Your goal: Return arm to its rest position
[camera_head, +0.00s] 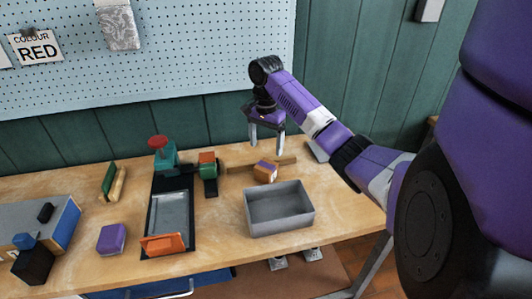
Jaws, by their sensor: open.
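My arm (300,105) is purple and black and reaches in from the right side of the head view. It bends down at the wrist above the back right part of the workbench. My gripper (267,143) points down with its two grey fingers apart and nothing between them. The exact height over the bench is hard to tell.
A pegboard (190,50) stands behind.

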